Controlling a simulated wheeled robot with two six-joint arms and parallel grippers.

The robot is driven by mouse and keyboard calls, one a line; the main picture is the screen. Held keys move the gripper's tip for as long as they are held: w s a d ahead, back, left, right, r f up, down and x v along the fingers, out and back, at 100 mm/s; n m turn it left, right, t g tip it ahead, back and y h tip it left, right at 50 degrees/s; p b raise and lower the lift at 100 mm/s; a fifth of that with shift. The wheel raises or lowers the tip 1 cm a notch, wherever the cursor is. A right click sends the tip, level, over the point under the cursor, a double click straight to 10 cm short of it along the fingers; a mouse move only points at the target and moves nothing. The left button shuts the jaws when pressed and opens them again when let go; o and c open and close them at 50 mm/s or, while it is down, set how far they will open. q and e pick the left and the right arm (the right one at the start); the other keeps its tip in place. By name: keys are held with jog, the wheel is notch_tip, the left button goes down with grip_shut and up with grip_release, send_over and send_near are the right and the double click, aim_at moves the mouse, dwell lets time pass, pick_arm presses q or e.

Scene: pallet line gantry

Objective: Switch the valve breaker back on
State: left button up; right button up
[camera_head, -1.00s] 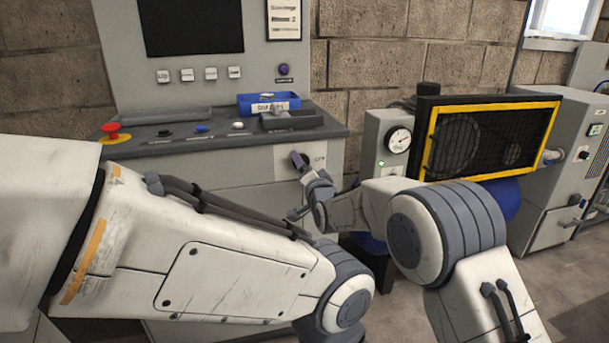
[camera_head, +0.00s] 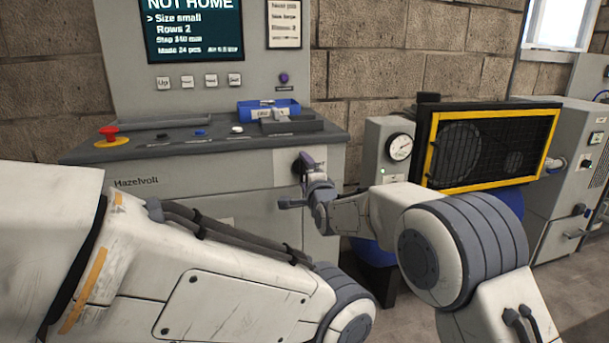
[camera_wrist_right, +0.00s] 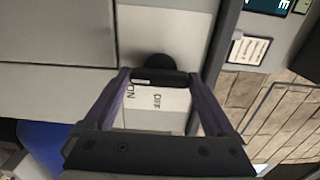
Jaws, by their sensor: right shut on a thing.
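The valve breaker is a black rotary handle (camera_wrist_right: 160,77) on a light plate (camera_wrist_right: 185,30) marked ON and OFF, seen in the right wrist view. The handle lies crosswise between the two purple fingers of my right gripper (camera_wrist_right: 160,80), which is shut on it. In the head view my right gripper (camera_head: 306,164) is at the plate on the cabinet front, at its right side, and covers most of the handle. The screen (camera_head: 194,28) above is lit and reads NOT HOME. My left gripper is out of view; only its arm shows.
The grey cabinet's desk top (camera_head: 180,146) carries a red stop button (camera_head: 111,134), small buttons and a blue tray (camera_head: 262,108). To the right stand a pressure gauge (camera_head: 399,147) and a yellow-framed fan grille (camera_head: 490,146). My left arm covers the cabinet's lower front.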

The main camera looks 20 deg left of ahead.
dwell(0.4)
jog(key=o, duration=1.1)
jog(key=shift+c, duration=0.2)
jog(key=v, duration=1)
jog(key=shift+s, duration=0.25)
jog(key=shift+d, duration=0.15)
